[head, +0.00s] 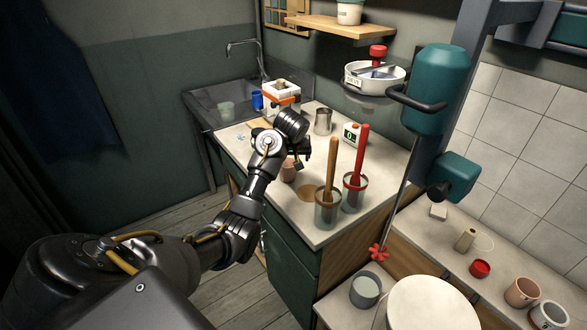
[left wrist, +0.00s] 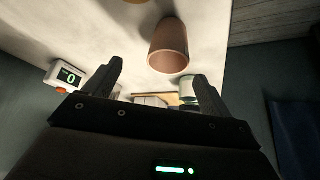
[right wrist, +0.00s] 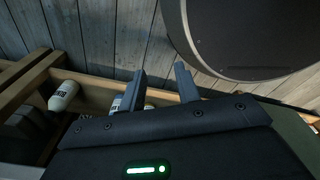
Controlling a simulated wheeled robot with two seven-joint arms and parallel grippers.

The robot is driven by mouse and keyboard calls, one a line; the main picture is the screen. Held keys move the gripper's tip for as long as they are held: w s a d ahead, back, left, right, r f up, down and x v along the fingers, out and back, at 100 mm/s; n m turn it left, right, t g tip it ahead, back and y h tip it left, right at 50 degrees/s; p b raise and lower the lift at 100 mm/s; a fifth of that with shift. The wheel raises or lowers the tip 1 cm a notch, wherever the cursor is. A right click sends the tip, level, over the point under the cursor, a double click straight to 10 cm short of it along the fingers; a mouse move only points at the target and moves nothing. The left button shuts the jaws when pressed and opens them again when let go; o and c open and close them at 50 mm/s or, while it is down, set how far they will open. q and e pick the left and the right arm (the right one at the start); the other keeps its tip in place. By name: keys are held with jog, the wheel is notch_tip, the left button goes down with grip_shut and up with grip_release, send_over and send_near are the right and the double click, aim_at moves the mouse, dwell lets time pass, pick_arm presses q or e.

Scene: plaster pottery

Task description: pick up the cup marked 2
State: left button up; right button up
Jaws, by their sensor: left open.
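A plain terracotta cup (head: 288,171) stands on the counter beside my left gripper (head: 298,157). In the left wrist view the cup (left wrist: 168,46) is ahead of the open left fingers (left wrist: 159,70), clear of both. No number shows on it. Two more cups stand on the right bench: a pinkish one (head: 521,292) and a pale one with a dark mark (head: 549,316), too small to read. My right gripper (right wrist: 160,72) is open and empty, seen only in the right wrist view.
Two pots (head: 327,208) (head: 353,193) with tall handles stand just right of my left gripper. A scale (head: 352,133), a metal beaker (head: 323,121) and an orange-and-white box (head: 281,92) are behind. A sink (head: 225,100) lies back left. A round white disc (head: 433,305) is at the front.

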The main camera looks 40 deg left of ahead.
aim_at(287, 164)
pick_arm(q)
jog(key=shift+a+f, duration=0.8)
jog(key=shift+f, duration=0.3)
jog(key=x, duration=0.3)
jog(key=shift+p, duration=0.3)
jog(key=shift+w+a+f+p, duration=0.15)
jog(key=shift+f+p, duration=0.15)
jog(key=x, duration=0.4)
jog(key=shift+f, duration=0.15)
pick_arm(e)
jog(key=shift+s+a+r, duration=0.1)
jog(key=shift+s+r, duration=0.7)
jog(key=shift+s, duration=0.15)
